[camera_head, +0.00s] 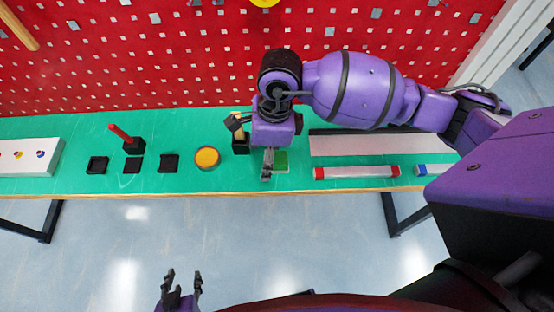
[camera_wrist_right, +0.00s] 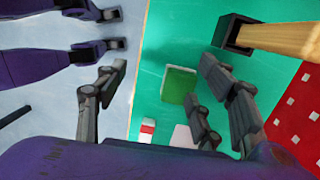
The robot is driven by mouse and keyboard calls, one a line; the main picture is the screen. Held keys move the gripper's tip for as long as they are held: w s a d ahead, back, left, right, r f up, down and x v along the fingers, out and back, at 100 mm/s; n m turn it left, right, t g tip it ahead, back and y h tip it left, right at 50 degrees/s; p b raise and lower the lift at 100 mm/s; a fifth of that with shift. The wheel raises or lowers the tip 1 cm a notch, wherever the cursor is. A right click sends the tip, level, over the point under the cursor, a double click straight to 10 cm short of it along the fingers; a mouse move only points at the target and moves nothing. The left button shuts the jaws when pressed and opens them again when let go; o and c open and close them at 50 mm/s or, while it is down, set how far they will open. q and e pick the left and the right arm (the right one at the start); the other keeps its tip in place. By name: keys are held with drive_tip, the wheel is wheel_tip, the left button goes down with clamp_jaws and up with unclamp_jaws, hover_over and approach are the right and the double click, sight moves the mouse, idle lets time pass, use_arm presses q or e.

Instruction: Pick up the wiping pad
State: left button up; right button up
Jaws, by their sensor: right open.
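The wiping pad is a small green block (camera_wrist_right: 179,84) lying on the green bench top near its front edge. In the head view the pad (camera_head: 281,161) shows just right of my right gripper's fingers. My right gripper (camera_head: 268,165) points down there; in the right wrist view its fingers (camera_wrist_right: 163,72) are spread wide, with the pad showing between them, closer to the right-hand finger. Nothing is held, and the height above the pad is hard to tell. My left gripper (camera_head: 183,277) is open and empty over the floor, in front of the bench.
A dark holder (camera_head: 240,147) with a wooden-handled tool stands just left of my right gripper. A yellow-topped round tin (camera_head: 207,158), black trays and a red-handled item (camera_head: 123,136) lie farther left. A red-capped white tube (camera_head: 357,172) lies right. A red pegboard (camera_head: 180,60) rises behind.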

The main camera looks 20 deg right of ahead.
sight(278, 158)
drive_tip(key=shift+t+h, duration=0.3)
drive_tip(key=shift+h, duration=0.6)
drive_tip(key=d, duration=0.1)
drive_tip(key=w+d, duration=0.2)
drive_tip(key=shift+d, duration=0.35)
wheel_tip(278, 158, down, 7)
drive_tip(key=shift+w+f, duration=0.1)
drive_tip(key=shift+w, duration=0.05)
drive_tip(key=c, duration=1.2)
